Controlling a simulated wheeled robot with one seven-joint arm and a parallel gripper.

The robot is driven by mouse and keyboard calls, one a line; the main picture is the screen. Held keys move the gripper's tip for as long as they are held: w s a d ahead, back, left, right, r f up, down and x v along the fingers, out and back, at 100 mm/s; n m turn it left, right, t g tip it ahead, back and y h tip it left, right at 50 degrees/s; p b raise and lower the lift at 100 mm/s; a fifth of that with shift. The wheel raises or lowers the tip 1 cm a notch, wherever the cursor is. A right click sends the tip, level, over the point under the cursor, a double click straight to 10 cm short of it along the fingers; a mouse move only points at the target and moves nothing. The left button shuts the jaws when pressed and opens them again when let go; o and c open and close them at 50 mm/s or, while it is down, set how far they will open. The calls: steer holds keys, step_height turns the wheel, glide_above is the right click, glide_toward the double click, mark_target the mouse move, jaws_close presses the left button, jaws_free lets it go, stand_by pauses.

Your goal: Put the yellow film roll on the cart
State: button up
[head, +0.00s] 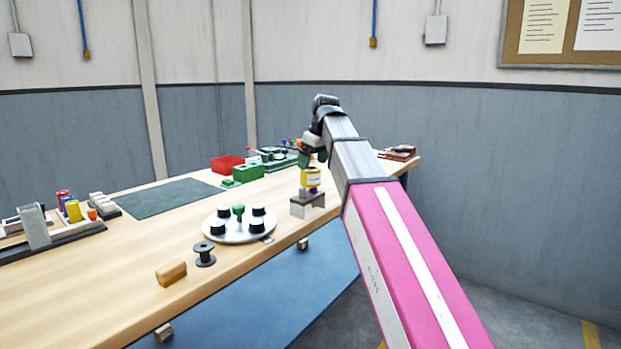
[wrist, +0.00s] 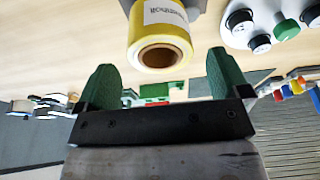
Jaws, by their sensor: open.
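The yellow film roll (head: 311,180) stands on a small stand (head: 307,200) near the table's right front edge. In the wrist view the roll (wrist: 160,38) shows its white label and the open end of its brown core, just beyond my fingertips. My gripper (head: 313,157) is above the roll in the head view. In the wrist view my gripper (wrist: 161,75) is open, its two green fingers spread wide with nothing between them. The roll lies roughly in line with the gap and seems apart from the fingers. I cannot make out a cart in either view.
A round white plate (head: 240,234) with black knobs and a green one sits left of the stand. A black spool (head: 205,254) and a wooden block (head: 171,273) lie near the front edge. A red bin (head: 227,164) and green parts are behind. The dark mat (head: 165,197) is bare.

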steer(key=shift+x, duration=2.85)
steer(key=shift+c, duration=0.2)
steer(key=c, duration=1.1)
